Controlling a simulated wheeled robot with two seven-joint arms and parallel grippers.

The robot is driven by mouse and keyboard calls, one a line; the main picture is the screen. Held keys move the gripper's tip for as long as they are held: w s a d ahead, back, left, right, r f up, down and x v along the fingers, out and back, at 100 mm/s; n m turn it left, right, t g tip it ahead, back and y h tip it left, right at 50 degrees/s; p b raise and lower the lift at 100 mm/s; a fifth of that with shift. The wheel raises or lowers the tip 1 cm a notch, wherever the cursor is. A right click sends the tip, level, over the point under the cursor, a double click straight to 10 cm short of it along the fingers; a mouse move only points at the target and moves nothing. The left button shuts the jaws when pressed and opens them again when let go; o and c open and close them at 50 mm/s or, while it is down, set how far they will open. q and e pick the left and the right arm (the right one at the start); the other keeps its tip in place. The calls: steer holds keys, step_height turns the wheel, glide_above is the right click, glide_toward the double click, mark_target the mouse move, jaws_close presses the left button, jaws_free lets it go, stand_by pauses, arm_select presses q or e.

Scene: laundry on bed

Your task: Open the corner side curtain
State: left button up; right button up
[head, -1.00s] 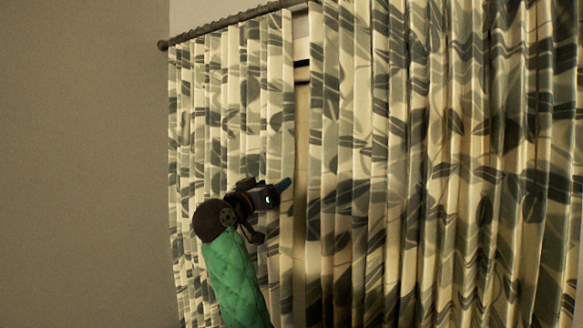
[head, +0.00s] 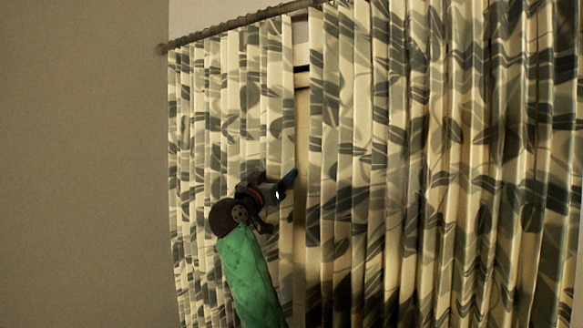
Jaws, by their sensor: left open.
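Two patterned curtain panels in cream and grey-green hang in folds. The narrower left panel (head: 222,120) is beside the wall corner, and the wide right panel (head: 430,160) fills the right side. A narrow vertical gap (head: 302,130) separates them. My left gripper (head: 288,182) is in front of the left panel, its blue-tipped finger at that panel's inner edge by the gap. It is open, with no cloth visibly held. Whether the fingertip touches the cloth cannot be told. My right gripper is not in view.
A dark curtain rod (head: 232,24) runs along the top, its end near the corner. A plain brown wall (head: 85,160) fills the left side. A pale window frame part (head: 301,79) shows in the gap.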

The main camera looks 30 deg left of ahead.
mark_target(281, 171)
arm_select(q)
steer(key=p+x, duration=0.1)
steer(key=x, duration=0.2)
steer(key=shift+r, duration=0.15)
steer(key=shift+w+p, duration=0.4)
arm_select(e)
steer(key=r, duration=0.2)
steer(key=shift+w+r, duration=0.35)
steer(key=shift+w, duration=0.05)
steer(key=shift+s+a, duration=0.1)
